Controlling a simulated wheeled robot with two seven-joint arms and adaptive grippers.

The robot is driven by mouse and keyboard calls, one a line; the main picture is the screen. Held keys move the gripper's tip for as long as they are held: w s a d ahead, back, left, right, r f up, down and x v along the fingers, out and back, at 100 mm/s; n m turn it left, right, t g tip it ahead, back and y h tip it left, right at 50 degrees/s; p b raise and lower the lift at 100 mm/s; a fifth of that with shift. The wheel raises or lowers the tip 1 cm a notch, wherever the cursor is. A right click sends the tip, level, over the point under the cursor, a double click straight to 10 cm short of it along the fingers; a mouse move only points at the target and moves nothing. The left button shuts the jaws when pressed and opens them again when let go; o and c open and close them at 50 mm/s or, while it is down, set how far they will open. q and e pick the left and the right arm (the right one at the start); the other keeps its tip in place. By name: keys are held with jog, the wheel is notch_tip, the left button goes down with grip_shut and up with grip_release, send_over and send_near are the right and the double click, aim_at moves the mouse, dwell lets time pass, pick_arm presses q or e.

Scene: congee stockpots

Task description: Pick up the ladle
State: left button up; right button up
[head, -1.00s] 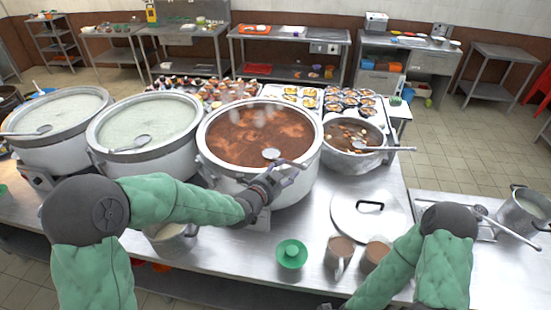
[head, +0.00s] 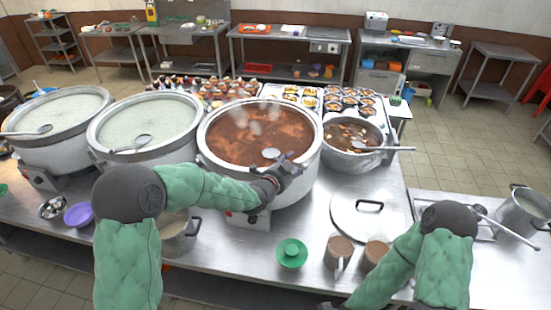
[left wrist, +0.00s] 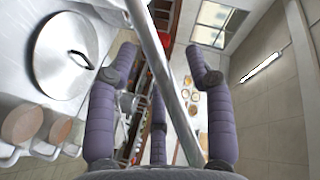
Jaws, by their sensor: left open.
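The ladle (head: 271,153) has its round metal bowl at the front part of the large pot of reddish-brown congee (head: 258,130). Its handle runs toward the pot's front right rim, where my gripper partly hides it. My left gripper (head: 290,164) is at that rim, with its purple fingers around the handle area. In the left wrist view the metal handle (left wrist: 156,50) crosses slantwise between the spread fingers of the open gripper (left wrist: 160,62). I cannot tell whether any finger touches it. My right forearm leaves the head view at the bottom; its fingers are hidden.
Two pots of white congee (head: 60,105) with ladles stand to the left. A smaller pot (head: 352,140) with a ladle stands to the right.

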pick_arm(q)
grip_shut()
jog(key=shift+r, duration=0.1)
